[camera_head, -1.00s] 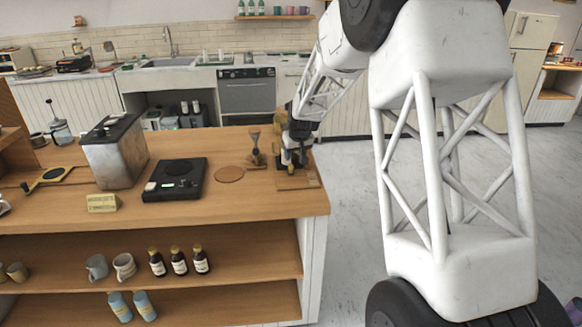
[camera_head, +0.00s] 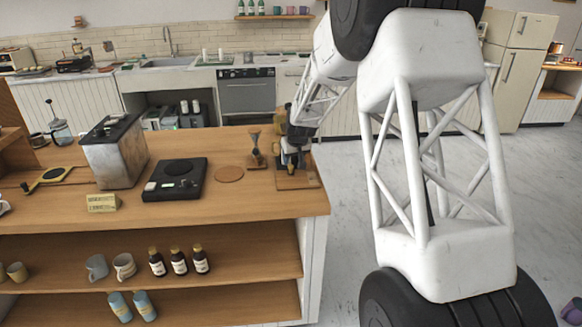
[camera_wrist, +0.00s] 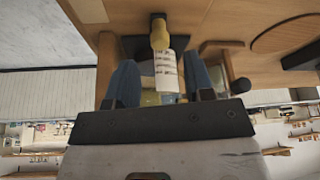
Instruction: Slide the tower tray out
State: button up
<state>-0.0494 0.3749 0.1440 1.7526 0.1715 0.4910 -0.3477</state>
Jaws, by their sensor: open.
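A square wooden board (camera_head: 299,182), which looks like the tower tray, lies at the right end of the wooden counter. My gripper (camera_head: 291,160) is just above it and hides part of it and whatever stands there. In the wrist view, my gripper (camera_wrist: 161,88) has its two blue fingers apart. A yellow-tan rounded piece (camera_wrist: 160,36) and a white tag with dark print (camera_wrist: 167,72) show between and beyond the fingers. I cannot tell whether the fingers touch anything.
Left of the board stand a wooden stand with a dripper (camera_head: 255,150), a round cork mat (camera_head: 229,174), a black scale (camera_head: 176,180) and a metal box (camera_head: 114,150). The counter (camera_head: 250,203) ends just right of the board, with open floor beyond.

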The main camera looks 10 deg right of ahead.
aim_at(291, 166)
jog(key=shift+x, duration=2.75)
jog(key=shift+c, duration=0.3)
grip_shut()
